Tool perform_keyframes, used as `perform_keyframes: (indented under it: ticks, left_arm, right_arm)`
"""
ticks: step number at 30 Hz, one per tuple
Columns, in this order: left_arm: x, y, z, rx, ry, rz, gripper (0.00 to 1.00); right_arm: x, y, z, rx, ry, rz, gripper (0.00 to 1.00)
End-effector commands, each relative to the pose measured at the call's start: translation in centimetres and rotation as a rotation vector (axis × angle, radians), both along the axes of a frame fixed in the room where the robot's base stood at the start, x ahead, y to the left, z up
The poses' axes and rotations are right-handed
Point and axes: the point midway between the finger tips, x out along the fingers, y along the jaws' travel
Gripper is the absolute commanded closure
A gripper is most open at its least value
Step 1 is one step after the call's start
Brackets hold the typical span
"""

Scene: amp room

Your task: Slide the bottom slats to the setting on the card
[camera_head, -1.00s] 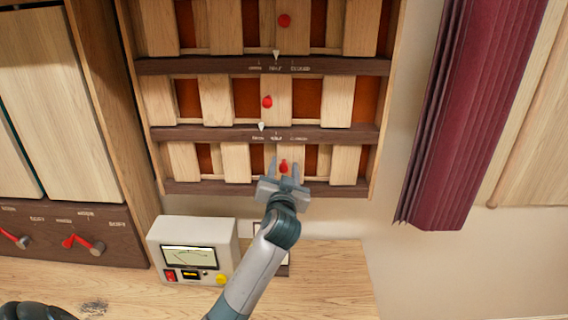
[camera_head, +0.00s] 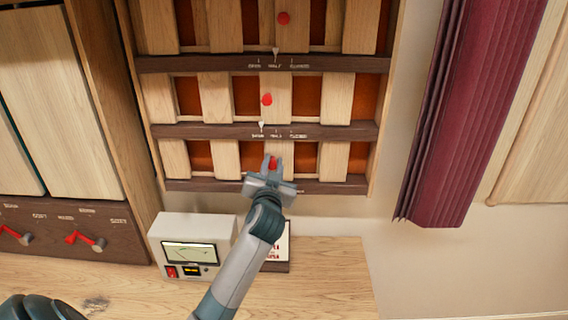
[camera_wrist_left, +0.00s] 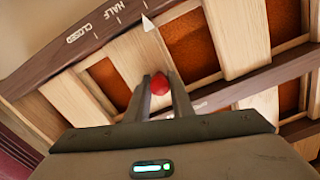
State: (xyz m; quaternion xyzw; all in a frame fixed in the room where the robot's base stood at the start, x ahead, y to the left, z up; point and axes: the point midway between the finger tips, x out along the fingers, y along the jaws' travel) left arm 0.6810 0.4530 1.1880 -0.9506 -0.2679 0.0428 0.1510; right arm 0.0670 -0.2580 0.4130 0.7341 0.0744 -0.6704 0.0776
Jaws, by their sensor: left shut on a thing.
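The bottom slats (camera_head: 225,160) are a row of pale wooden panels with orange-brown gaps showing between them. Their red knob (camera_head: 273,162) is between the fingers of my left gripper (camera_head: 272,166), which is shut on it. In the left wrist view, the red knob (camera_wrist_left: 160,84) also shows between the fingers. That view appears turned over; a white pointer (camera_wrist_left: 148,22) stands past the HALF mark, on the side away from CLOSED. The card (camera_head: 283,243) stands behind my left arm, partly hidden; its red marks are too small to read. My right gripper is not in view.
Middle slats (camera_head: 281,98) and upper slats with their own red knobs sit above. A meter box (camera_head: 193,230) stands on the wooden bench (camera_head: 320,285) left of my arm. A purple curtain (camera_head: 450,110) hangs at right. Red-handled levers (camera_head: 85,240) are at left.

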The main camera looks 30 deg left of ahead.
Motion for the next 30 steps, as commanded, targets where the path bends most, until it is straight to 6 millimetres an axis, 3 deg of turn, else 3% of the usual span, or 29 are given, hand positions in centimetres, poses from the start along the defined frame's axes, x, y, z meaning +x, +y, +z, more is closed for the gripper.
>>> perform_keyframes:
  ticks: [2, 10, 11, 12, 13, 23, 30]
  left_arm:
    - [-0.5, 0.8, 0.0, 0.002, 0.002, 0.003, 1.00]
    - [-0.6, 1.0, 0.0, 0.002, 0.002, 0.005, 1.00]
    - [-0.6, 1.0, 0.0, 0.003, 0.002, 0.005, 0.72]
    - [-0.6, 0.9, 0.0, 0.002, 0.002, 0.005, 0.63]
    - [-0.6, 0.9, 0.0, 0.003, 0.001, 0.004, 0.60]
    - [-0.6, 0.7, 0.0, 0.002, 0.001, 0.002, 0.60]
    - [-1.7, 0.0, -0.1, 0.000, -0.001, 0.000, 0.60]
  right_arm:
    - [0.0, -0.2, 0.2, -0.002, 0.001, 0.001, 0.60]
    - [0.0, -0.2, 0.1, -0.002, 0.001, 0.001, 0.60]
    - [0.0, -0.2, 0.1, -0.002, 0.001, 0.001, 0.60]
    - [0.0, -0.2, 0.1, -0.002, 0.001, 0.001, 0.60]
    - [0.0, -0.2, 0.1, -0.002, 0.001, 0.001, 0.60]
    - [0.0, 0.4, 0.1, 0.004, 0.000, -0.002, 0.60]
    - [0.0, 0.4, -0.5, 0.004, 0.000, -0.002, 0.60]
